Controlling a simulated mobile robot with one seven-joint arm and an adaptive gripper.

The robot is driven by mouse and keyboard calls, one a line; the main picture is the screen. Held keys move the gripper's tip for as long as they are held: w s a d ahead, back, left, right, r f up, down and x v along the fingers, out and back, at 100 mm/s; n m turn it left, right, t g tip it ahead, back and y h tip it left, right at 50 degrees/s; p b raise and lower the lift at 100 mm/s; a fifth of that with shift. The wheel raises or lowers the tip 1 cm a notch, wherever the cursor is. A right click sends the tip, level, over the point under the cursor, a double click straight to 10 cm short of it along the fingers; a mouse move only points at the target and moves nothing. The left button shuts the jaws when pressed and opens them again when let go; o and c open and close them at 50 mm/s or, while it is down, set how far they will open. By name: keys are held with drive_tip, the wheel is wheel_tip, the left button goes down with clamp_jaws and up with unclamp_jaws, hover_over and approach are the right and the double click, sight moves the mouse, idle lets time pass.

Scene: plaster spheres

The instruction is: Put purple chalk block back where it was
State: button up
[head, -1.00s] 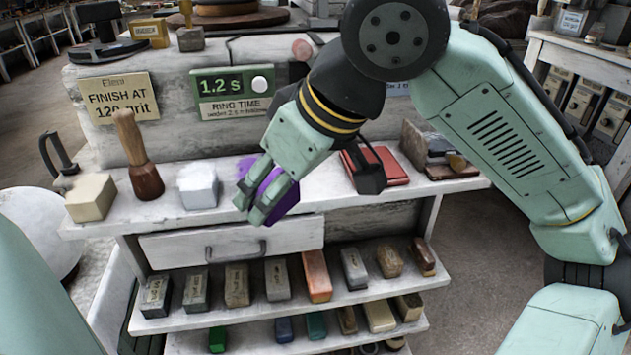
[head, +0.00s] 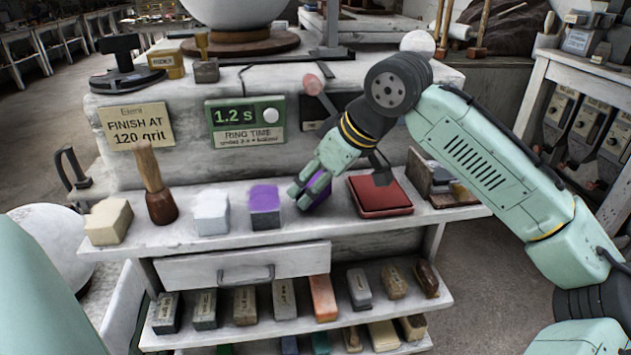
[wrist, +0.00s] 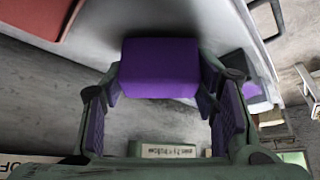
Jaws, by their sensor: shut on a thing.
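My gripper (head: 316,190) is shut on a purple block (head: 320,198), over the top shelf just left of the red box. In the wrist view, the held block (wrist: 160,68) sits across the fingertips with its plain purple face showing. In the head view, the fingers hide much of it, and I cannot tell whether it touches the shelf. A second block with a purple top and darker side (head: 264,209) stands on the shelf to the left of my gripper, apart from it. I cannot tell which is the task's purple chalk block.
On the top shelf stand a cream block (head: 108,222), a wooden-handled tool (head: 155,185), a white block (head: 211,213) and a red box (head: 380,195). A lower shelf (head: 240,325) holds several labelled blocks. Bare shelf lies in front of the blocks.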

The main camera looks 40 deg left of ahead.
drive_tip(key=shift+f, duration=0.3)
drive_tip(key=shift+f, duration=0.2)
drive_tip(key=o, duration=1)
drive_tip(key=b+v, duration=0.1)
drive_tip(key=v, duration=1.1)
drive_tip(key=shift+r, duration=0.2)
